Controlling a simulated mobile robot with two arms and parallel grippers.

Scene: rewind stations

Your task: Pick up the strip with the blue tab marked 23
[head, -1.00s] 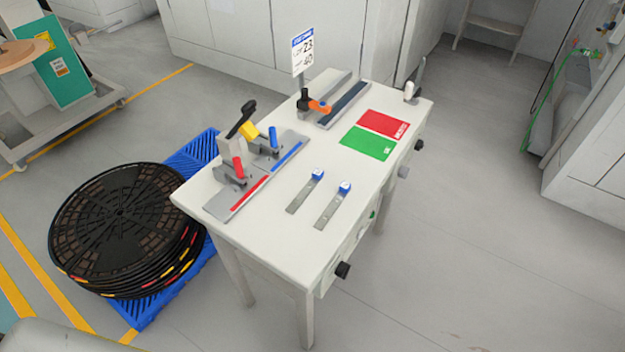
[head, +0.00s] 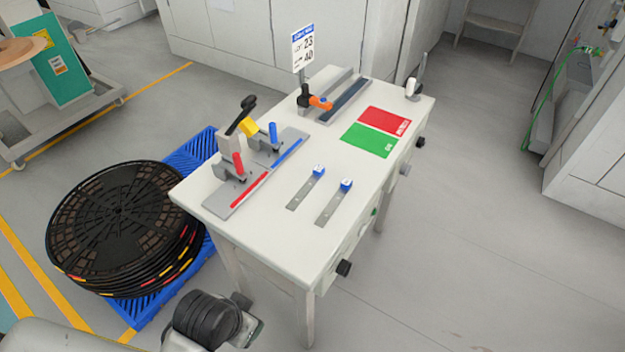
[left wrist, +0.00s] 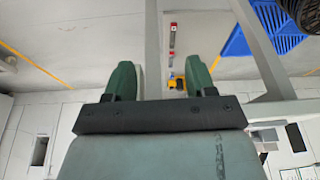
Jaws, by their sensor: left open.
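Two short grey metal strips with blue tabs lie side by side on the white table (head: 265,235) in the head view: a left strip (head: 304,192) and a right strip (head: 333,206). Each tab has a white mark on top, too small to read, so I cannot tell which is 23. My left gripper (left wrist: 160,80) shows in the left wrist view with two green fingers apart and nothing between them. In the head view part of my arm shows at the bottom left, low beside the table and apart from the strips. My right gripper is not in view.
A clamp fixture (head: 250,165) with red and blue handles stands left of the strips. Behind are an orange-handled fixture (head: 318,102), a sign (head: 303,48) showing 23 and 40, and red (head: 385,121) and green (head: 368,140) mats. Black reels (head: 120,215) stand on a blue pallet (head: 190,165).

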